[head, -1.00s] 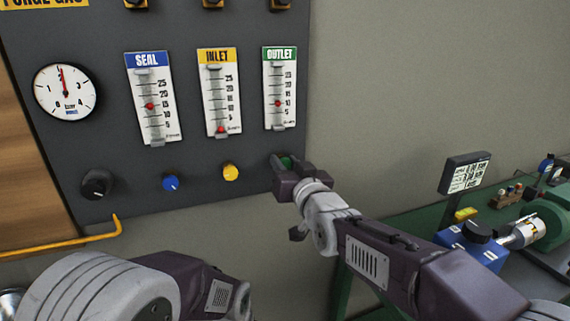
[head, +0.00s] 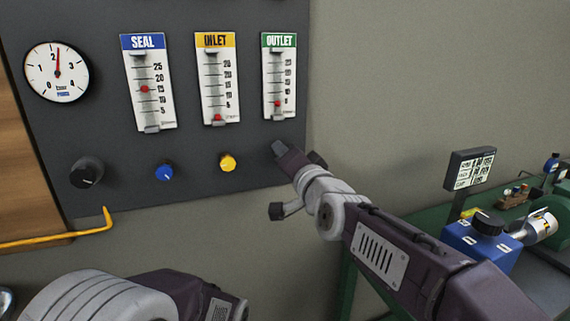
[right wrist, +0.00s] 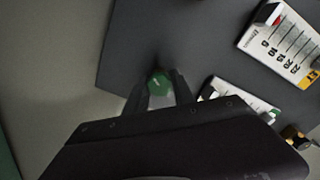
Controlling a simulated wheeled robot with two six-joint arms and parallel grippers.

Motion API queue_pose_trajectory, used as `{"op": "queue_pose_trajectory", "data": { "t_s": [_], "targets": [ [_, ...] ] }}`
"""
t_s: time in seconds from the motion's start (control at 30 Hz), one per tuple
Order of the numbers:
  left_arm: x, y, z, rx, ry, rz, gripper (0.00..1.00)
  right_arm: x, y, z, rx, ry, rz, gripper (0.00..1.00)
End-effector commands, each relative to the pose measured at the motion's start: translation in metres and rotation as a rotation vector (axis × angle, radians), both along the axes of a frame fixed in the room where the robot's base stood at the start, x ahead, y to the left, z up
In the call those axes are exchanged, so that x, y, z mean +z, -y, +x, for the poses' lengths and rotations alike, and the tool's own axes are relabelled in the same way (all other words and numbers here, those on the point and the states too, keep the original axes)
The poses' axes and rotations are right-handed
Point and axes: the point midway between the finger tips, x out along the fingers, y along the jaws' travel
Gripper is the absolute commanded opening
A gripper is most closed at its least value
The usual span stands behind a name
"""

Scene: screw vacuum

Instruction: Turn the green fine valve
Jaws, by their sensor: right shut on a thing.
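The green fine valve (right wrist: 159,83) is a small green knob on the dark panel, below the outlet meter. In the right wrist view it sits between the two fingers of my right gripper (right wrist: 160,92), which is shut on it. In the head view my right gripper (head: 280,150) reaches the panel's lower right and hides the knob. The OUTLET meter (head: 279,75) has its red float low, near the 5 mark. My left arm shows at the bottom of the head view, but its gripper is out of view.
The yellow knob (head: 228,162), blue knob (head: 164,172) and black knob (head: 86,172) are left of my right gripper. The INLET meter (head: 217,80), SEAL meter (head: 148,85) and round gauge (head: 57,72) are above. A yellow pipe (head: 60,238) runs lower left. A green bench (head: 410,215) with equipment stands right.

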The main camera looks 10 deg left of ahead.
Motion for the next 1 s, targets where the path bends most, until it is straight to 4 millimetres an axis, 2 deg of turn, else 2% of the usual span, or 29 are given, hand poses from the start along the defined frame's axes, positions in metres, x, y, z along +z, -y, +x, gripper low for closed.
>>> {"op": "queue_pose_trajectory", "data": {
  "t_s": [0.1,0.5,1.0],
  "targets": [
    [-0.008,0.0,0.0,0.0,0.0,0.0,0.52,-0.003,0.0,0.0,0.0,-0.049,0.07,0.0],
    [-0.016,0.0,0.0,0.0,0.0,0.0,0.52,-0.002,0.0,0.0,0.001,-0.152,0.22,0.0],
    [-0.017,0.0,0.0,0.0,0.0,0.0,0.52,-0.002,0.0,0.0,0.0,-0.171,0.247,0.0]
  ]
}}
